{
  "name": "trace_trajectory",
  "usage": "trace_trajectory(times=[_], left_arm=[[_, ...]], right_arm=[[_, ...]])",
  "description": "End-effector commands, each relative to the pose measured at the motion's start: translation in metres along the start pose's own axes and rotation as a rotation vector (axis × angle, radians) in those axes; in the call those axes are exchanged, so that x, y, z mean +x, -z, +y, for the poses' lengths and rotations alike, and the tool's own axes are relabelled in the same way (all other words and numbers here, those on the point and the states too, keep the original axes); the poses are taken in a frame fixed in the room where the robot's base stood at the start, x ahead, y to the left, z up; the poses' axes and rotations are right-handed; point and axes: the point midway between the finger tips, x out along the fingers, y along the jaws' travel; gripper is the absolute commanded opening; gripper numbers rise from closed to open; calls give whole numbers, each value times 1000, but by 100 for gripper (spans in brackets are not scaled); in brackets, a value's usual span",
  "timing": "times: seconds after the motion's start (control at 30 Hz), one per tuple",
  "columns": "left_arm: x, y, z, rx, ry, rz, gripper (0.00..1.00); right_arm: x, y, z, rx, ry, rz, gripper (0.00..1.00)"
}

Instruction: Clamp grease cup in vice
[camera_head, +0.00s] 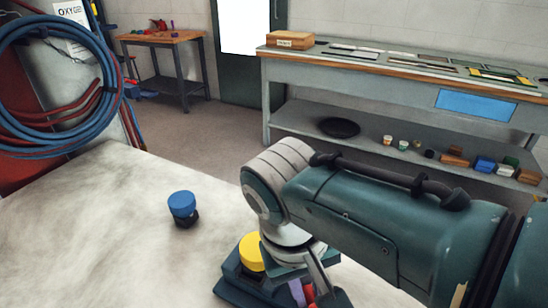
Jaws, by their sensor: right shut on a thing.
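A dark blue-green vice (234,282) stands on the pale worktop at the bottom of the head view, partly hidden by my right arm. A round yellow-topped cup (251,254) sits at the vice, left of my wrist; whether the jaws grip it cannot be seen. A second cup with a blue top and dark base (182,205) stands upright on the worktop to the left. My right gripper (304,288) reaches down at the vice, right of the yellow cup. It is shut on a small red part, mostly hidden. My left gripper is not in view.
The pale worktop (110,220) is clear around the blue-topped cup. Blue and red hoses (60,150) hang at the left. A long grey bench (330,62) with a lower shelf of small items stands behind, and a small wooden-topped table (160,38) stands farther back.

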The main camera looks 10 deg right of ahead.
Motion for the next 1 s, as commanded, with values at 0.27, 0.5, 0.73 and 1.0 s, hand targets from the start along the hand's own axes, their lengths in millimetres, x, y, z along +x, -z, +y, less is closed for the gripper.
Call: trace_trajectory(times=[0.27,0.5,0.73,1.0], left_arm=[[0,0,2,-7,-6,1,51],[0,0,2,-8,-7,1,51],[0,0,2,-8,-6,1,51],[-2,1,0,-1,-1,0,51]], right_arm=[[0,0,-1,13,2,-1,0],[0,0,-1,12,2,-1,28],[0,0,0,11,1,-1,51],[-4,0,0,10,1,0,51]])
